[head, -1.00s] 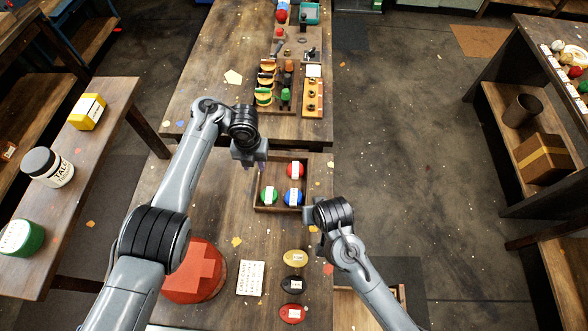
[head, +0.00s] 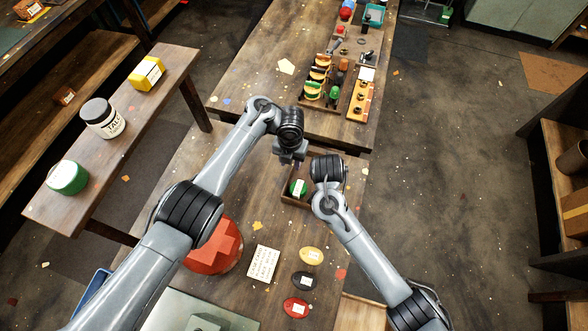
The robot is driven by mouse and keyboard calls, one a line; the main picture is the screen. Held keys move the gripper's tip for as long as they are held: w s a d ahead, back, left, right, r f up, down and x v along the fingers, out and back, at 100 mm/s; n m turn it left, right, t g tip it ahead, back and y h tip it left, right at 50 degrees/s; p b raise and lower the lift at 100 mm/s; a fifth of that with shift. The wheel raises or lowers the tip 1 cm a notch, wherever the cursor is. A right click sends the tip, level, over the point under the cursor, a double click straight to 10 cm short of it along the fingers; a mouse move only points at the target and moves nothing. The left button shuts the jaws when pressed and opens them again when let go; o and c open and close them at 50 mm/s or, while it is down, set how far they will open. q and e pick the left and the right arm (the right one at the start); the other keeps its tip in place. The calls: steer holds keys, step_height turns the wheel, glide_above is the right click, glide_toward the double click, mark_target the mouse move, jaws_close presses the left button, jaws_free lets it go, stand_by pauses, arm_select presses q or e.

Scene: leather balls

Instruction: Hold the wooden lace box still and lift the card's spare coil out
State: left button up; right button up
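The wooden box (head: 290,201) sits on the bench in the head view, under and between my two grippers. A green coil (head: 298,187) with a pale label shows inside it; much of the rest of the box is hidden by my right arm. My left gripper (head: 293,160) is at the box's far left edge; I cannot tell whether it touches. My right gripper (head: 328,178) is over the box's right part, its fingers hidden beneath its wrist. A white card (head: 264,263) lies nearer on the bench; its writing is too small to read.
Yellow (head: 312,256), black (head: 304,281) and red (head: 296,308) labelled oval pieces lie right of the card. A large red object (head: 214,246) stands left of it, beside my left arm. Several small items stand on the far bench (head: 255,85).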

mark_target(291, 170)
arm_select(q)
steer(key=shift+f, duration=3.35)
jaws_close()
steer(key=shift+r, duration=0.1)
